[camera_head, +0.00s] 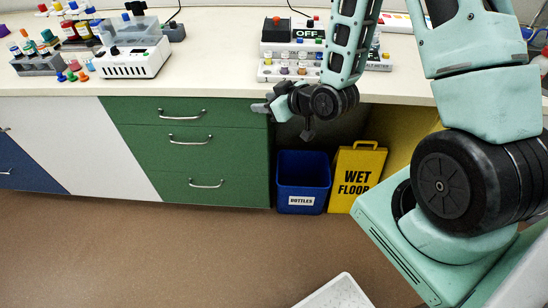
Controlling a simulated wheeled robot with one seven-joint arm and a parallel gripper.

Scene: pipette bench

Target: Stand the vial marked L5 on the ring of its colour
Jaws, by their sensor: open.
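My gripper (262,107) hangs in front of the bench's front edge, near the right end of the green drawers, with its fingers toward the left. It is open, and I see nothing between the fingers. Several small vials with coloured caps stand in a grey rack (38,64) at the far left of the bench. No L5 marking is readable at this size, so I cannot tell which vial bears it. No coloured ring can be made out clearly. A white sheet with coloured patches (395,22) lies at the back right, partly hidden by my arm.
A white bench device (134,60) stands right of the rack. A white strip with coloured caps (285,71) and a box marked OFF (306,34) stand behind my gripper. Below are a blue bottles bin (303,170) and a yellow wet-floor sign (357,165). The bench middle (215,50) is clear.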

